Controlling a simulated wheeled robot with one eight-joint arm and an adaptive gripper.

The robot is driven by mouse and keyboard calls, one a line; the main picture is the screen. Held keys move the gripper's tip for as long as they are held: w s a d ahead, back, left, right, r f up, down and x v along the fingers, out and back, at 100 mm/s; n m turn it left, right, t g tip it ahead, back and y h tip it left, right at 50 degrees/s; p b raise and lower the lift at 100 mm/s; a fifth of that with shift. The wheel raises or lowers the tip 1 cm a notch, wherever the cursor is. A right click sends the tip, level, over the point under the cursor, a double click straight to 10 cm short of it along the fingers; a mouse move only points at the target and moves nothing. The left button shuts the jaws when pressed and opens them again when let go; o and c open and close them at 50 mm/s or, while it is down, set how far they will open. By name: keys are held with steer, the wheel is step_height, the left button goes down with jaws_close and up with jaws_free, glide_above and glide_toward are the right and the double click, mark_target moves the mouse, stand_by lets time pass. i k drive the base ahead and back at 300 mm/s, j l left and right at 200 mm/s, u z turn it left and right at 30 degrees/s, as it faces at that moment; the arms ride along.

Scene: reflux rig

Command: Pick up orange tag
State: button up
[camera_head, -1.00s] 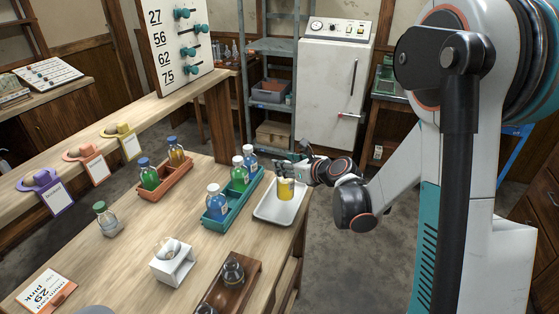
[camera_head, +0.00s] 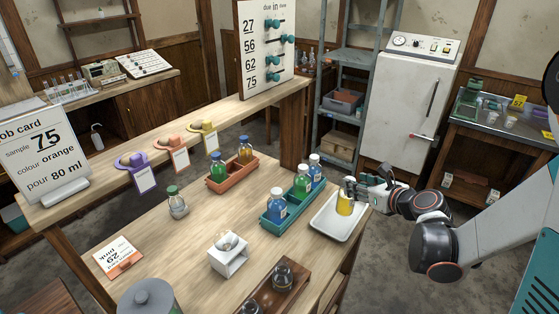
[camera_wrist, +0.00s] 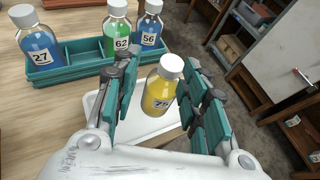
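The orange tag (camera_head: 178,149) rests on the raised wooden ledge in the head view, with its white label hanging over the front edge. It sits between a purple tag (camera_head: 137,166) and a yellow tag (camera_head: 207,135). My gripper (camera_head: 350,190) is far to its right, over a white tray (camera_head: 325,222). In the wrist view my gripper (camera_wrist: 155,105) has its teal fingers apart on either side of a white-capped yellow bottle labelled 75 (camera_wrist: 160,88). The bottle stands upright on the tray, and gaps show beside it. The tag is outside the wrist view.
A teal rack (camera_head: 270,218) with several bottles and an orange rack (camera_head: 218,187) stand left of my gripper. A grey-green-capped bottle (camera_head: 177,205) and white stand (camera_head: 229,262) are on the table. The job card (camera_head: 45,150) reads sample 75, colour orange, pour 80 ml.

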mark_target(177, 149)
steer(key=u, duration=1.25)
steer(key=z, duration=1.35)
steer(key=u, duration=1.35)
steer(key=k, duration=0.1)
steer(key=i+l+u, duration=0.15)
steer(key=l, duration=0.1)
